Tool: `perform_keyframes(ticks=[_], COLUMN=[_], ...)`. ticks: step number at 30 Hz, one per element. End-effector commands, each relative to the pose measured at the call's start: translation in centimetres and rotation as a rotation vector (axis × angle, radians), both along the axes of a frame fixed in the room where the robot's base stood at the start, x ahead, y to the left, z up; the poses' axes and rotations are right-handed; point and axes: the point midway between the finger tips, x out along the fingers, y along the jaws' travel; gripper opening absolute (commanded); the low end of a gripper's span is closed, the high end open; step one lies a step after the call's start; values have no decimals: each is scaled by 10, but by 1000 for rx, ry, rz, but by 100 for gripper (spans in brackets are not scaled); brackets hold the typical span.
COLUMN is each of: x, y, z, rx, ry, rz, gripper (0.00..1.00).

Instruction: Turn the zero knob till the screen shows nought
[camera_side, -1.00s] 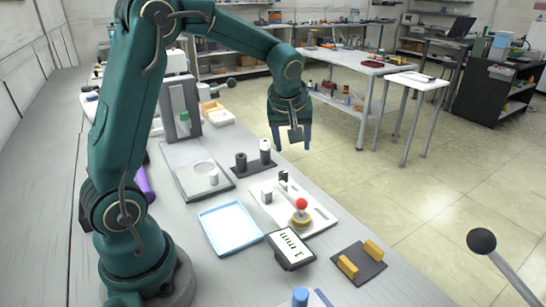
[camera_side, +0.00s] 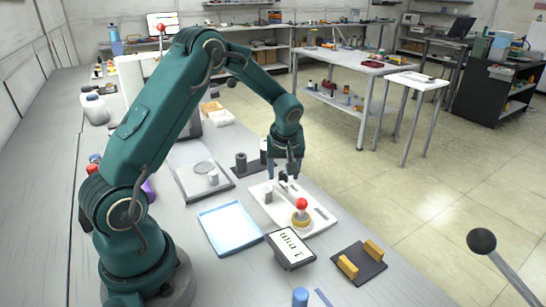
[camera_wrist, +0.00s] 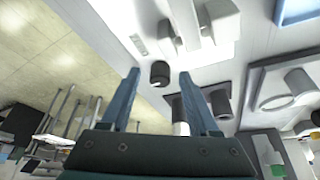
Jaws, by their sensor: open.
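A small black knob (camera_side: 283,177) stands on the white base plate (camera_side: 318,222). I take it to be the zero knob, but no label is legible. My gripper (camera_side: 284,172) is above it, pointing down, open and empty. In the wrist view the black knob (camera_wrist: 160,73) appears between the two spread fingertips (camera_wrist: 157,75), with a gap on both sides. I cannot tell how far below the tips it is. The dark-framed screen (camera_side: 290,247) lies in front of the plate. It shows dark marks on white, too small to read.
A red ball on a brass base (camera_side: 301,207) and a grey block (camera_side: 268,195) stand on the same plate, close to my gripper. A blue-white tray (camera_side: 228,228) lies left, a dark mat with yellow blocks (camera_side: 359,261) right. Dark and white cylinders (camera_side: 241,162) stand behind.

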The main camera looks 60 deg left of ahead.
Motion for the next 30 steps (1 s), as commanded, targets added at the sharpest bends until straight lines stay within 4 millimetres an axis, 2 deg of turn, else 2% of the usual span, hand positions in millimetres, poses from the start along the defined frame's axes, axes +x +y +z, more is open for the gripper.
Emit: perform_keyframes(ticks=[2, 5, 7, 17, 30], x=[0, 0, 0, -1, -3], y=[0, 0, 0, 0, 2], z=[0, 0, 0, 0, 1], rx=[0, 0, 0, -2, -2], ry=[0, 0, 0, 1, 1], rz=[0, 0, 0, -27, -290], gripper=[62, 27, 1, 0, 0])
